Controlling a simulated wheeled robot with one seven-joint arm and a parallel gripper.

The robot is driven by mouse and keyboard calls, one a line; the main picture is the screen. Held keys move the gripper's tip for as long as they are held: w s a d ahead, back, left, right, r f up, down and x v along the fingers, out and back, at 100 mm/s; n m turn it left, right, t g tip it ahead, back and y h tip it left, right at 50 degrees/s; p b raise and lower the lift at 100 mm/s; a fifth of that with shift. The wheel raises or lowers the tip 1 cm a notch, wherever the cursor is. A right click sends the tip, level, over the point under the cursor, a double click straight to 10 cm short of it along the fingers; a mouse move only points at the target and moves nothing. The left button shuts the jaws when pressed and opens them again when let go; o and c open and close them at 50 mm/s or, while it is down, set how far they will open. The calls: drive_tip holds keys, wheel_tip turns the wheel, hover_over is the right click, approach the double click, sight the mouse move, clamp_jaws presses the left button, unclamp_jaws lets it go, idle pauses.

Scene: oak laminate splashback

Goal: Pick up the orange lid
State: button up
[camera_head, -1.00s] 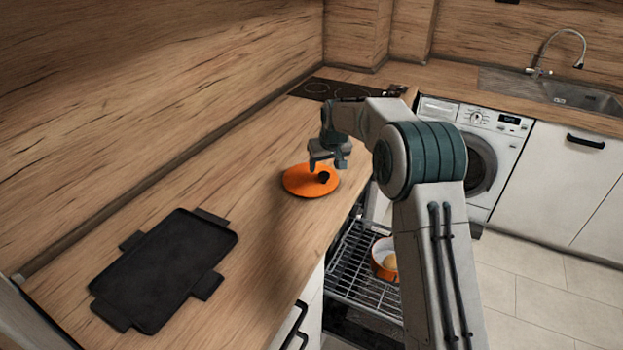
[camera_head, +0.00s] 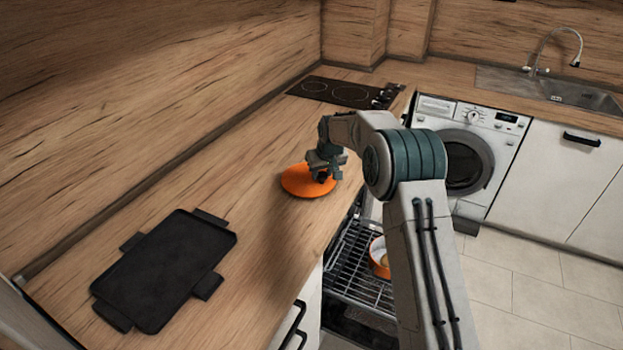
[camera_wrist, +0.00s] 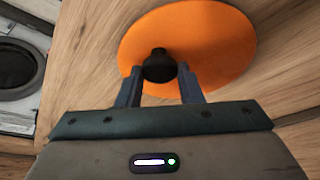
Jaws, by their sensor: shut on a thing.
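The orange lid (camera_head: 300,184) lies flat on the wooden counter, past the black tray and near the counter's front edge. In the wrist view the round orange lid (camera_wrist: 210,45) fills the upper middle, with its black knob (camera_wrist: 159,65) at the fingertips. My gripper (camera_head: 321,174) is right over the lid, pointing down. In the wrist view my gripper (camera_wrist: 160,77) has one finger on each side of the knob and is shut on it. The far side of the knob is partly hidden by the arm in the head view.
A black tray with handles (camera_head: 165,270) lies on the near counter. An open dishwasher rack (camera_head: 350,262) below the counter edge holds an orange pot (camera_head: 378,254). A cooktop (camera_head: 340,91) is behind. Bare counter surrounds the lid.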

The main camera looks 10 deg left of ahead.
drive_tip(key=shift+r, duration=0.1)
drive_tip(key=shift+r, duration=0.6)
wheel_tip(320, 180, up, 3)
drive_tip(key=shift+f+b, duration=0.1)
drive_tip(key=shift+b, duration=0.55)
drive_tip(key=w+d+r+p, duration=0.5)
drive_tip(key=w+r+p, duration=0.2)
drive_tip(key=w+p, duration=0.3)
drive_tip(key=shift+p, duration=0.6)
drive_tip(key=shift+w+d+f+p, duration=0.1)
drive_tip(key=shift+w+p, duration=0.15)
drive_tip(key=shift+p, duration=0.1)
